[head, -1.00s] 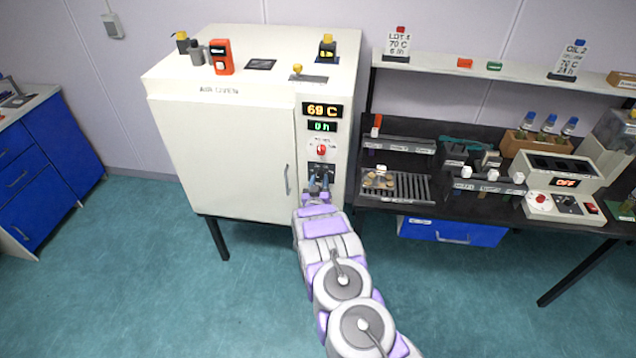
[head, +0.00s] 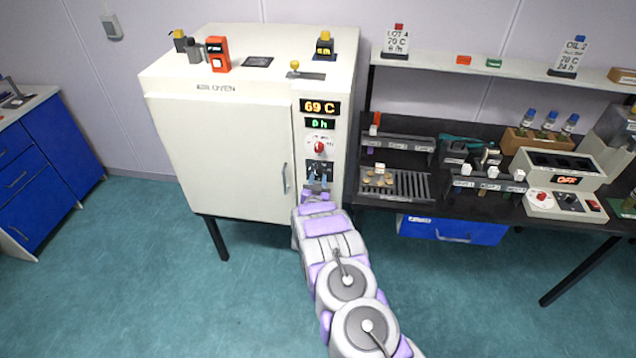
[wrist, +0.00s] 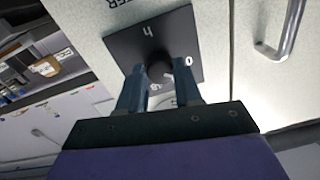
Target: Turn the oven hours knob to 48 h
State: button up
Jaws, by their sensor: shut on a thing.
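The air oven (head: 220,150) stands against the wall, its door shut. Its displays read 69 C (head: 320,107) and 0 h (head: 320,124). The red knob (head: 319,147) sits below them on a white dial. Under it is the dark hours plate; in the wrist view this plate (wrist: 122,50) shows "h" and "0" marks around the black hours knob (wrist: 159,66). My gripper (wrist: 160,75) has its two fingers on either side of the hours knob, shut on it. In the head view my gripper (head: 318,180) reaches the lower control panel and partly hides the knob.
The oven door handle (head: 285,178) is left of my gripper. A black bench with a slotted rack (head: 412,187) and a blue drawer (head: 455,231) stands at the right. Small objects, including an orange device (head: 217,54), stand on the oven top.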

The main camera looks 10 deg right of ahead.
jog(key=m+b, duration=0.1)
jog(key=m, duration=0.1)
jog(key=m+b, duration=0.1)
jog(key=m, duration=0.1)
jog(key=shift+a+f+m, duration=0.1)
jog(key=shift+f+m, duration=0.1)
jog(key=shift+m, duration=0.1)
jog(key=m+b, duration=0.1)
jog(key=m, duration=0.2)
jog(key=shift+m+b, duration=0.35)
jog(key=shift+m, duration=0.05)
jog(key=m+b, duration=0.2)
jog(key=m, duration=0.2)
jog(key=shift+a+m+h+b, duration=0.1)
jog(key=shift+m+h+b, duration=0.2)
jog(key=shift+b, duration=0.05)
jog(key=shift+m+b, duration=1.2)
jog(key=shift+m, duration=0.4)
jog(key=o, duration=0.8)
jog(key=shift+w, duration=0.1)
jog(key=shift+o, duration=1.1)
jog(key=shift+r+m, duration=0.1)
jog(key=shift+m, duration=0.2)
